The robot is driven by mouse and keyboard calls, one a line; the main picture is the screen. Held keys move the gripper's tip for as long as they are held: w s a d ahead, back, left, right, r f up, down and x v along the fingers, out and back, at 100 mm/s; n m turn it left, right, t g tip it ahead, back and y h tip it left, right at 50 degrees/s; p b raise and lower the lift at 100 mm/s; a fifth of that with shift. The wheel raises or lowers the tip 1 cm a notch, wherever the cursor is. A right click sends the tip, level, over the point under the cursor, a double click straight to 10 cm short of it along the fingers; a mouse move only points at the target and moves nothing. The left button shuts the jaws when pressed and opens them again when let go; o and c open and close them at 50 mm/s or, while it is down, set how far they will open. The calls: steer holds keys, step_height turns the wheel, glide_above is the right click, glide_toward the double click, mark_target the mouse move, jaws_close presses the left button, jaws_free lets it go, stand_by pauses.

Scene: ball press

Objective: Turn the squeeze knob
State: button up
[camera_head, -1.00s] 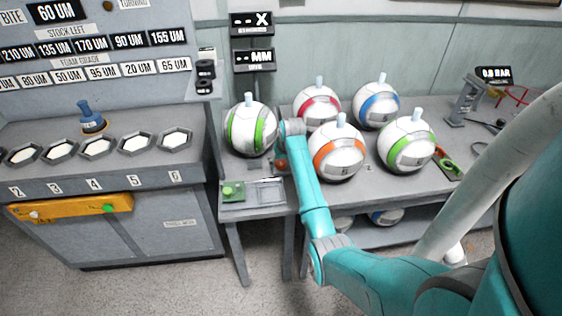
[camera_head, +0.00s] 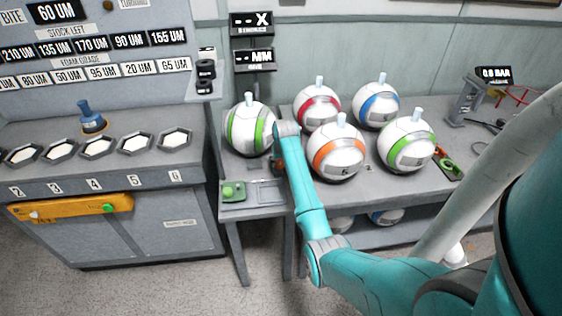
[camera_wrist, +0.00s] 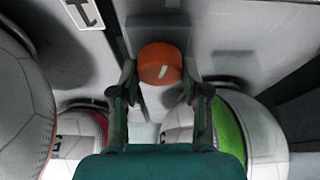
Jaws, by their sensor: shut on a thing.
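The squeeze knob (camera_wrist: 160,64) is orange and round, with a pale mark on its face, in the upper middle of the wrist view. My gripper (camera_wrist: 159,80) has one finger on each side of it and is shut on it. In the head view the gripper (camera_head: 279,165) is at the front of the ball press, mostly hidden by my wrist, with only a bit of orange showing there. A white ball with green stripes (camera_head: 236,130) sits in the press just left of my wrist. Two dark displays above it read "--X" (camera_head: 251,24) and "--MM" (camera_head: 253,60).
Red-striped (camera_head: 318,92), blue-striped (camera_head: 378,112), orange-striped (camera_head: 335,160) and green-striped (camera_head: 408,150) balls crowd the table right of my arm. A green button box (camera_head: 233,192) is at the front left. A grey cabinet (camera_head: 165,210) with hexagonal pads stands further left.

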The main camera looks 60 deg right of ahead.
steer(key=m+g, duration=0.1)
steer(key=m, duration=0.1)
steer(key=m+g, duration=0.1)
steer(key=m, duration=0.2)
steer(key=shift+w+m+h, duration=0.1)
steer(key=shift+m+h, duration=0.2)
steer(key=shift+h, duration=0.1)
steer(key=m+g, duration=0.1)
steer(key=m, duration=0.1)
steer(key=m+g, duration=0.1)
steer(key=m, duration=0.2)
steer(key=shift+w, duration=0.1)
steer(key=shift+m, duration=0.4)
steer(key=o, duration=1.1)
steer(key=shift+o, duration=0.2)
steer(key=v, duration=1.2)
steer(key=shift+a, duration=0.15)
steer(key=shift+f, duration=0.1)
